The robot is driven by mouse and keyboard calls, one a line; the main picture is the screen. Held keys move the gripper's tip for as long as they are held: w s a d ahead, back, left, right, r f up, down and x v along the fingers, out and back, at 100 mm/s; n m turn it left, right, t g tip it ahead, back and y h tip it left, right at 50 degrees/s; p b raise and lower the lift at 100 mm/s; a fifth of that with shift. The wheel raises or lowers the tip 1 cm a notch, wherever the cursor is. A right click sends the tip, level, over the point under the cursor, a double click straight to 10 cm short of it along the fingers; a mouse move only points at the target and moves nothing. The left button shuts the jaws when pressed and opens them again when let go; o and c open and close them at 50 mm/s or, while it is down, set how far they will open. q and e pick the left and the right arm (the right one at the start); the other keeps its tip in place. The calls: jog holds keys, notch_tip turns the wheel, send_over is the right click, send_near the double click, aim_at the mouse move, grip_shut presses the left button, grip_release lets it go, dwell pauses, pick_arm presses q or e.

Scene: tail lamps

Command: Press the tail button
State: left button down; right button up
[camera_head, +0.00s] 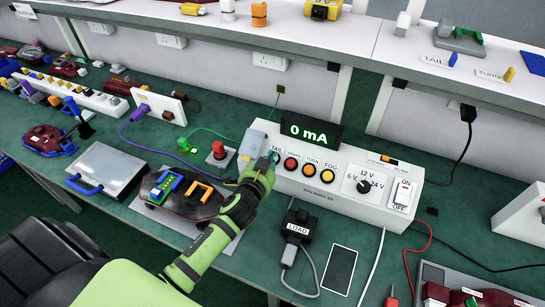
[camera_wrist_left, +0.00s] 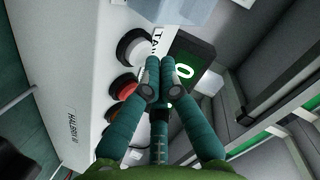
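The tail button (camera_wrist_left: 135,47) is a white round cap in a dark ring beside a partly covered "TA" label in the left wrist view. In the head view the TAIL label shows, but my left gripper (camera_head: 267,160) mostly hides the button. In the left wrist view, my left gripper (camera_wrist_left: 159,63) has its teal fingers together with nothing seen between them. The fingertips are right beside the button; I cannot tell whether they touch it. The white tester box (camera_head: 345,190) carries the buttons. Its display (camera_head: 311,131) reads 0 mA. My right gripper is not in view.
A red brake button (camera_head: 291,164), orange turn button (camera_head: 309,169) and yellow fog button (camera_head: 327,175) sit right of the tail label. A tail lamp (camera_head: 185,195) with blue and orange clips lies at left. A black LOAD box (camera_head: 298,227) stands in front.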

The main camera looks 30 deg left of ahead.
pick_arm(q)
jog(key=shift+w+f+b, duration=0.25)
jog(key=shift+f+b, duration=0.15)
jog(key=shift+f, duration=0.05)
dwell(0.4)
jog(key=shift+r, duration=0.1)
jog(key=shift+s+r+p, duration=0.5)
jog(key=shift+r+p, duration=0.2)
jog(key=shift+p, duration=0.2)
jog(key=r+p, duration=0.1)
jog(key=s+r+p, duration=0.1)
jog(key=r+p, duration=0.1)
jog(key=s+r+p, duration=0.1)
jog(key=shift+s+d+r+p, duration=0.1)
jog(key=shift+s+r+p, duration=0.1)
jog(key=shift+s+p, duration=0.1)
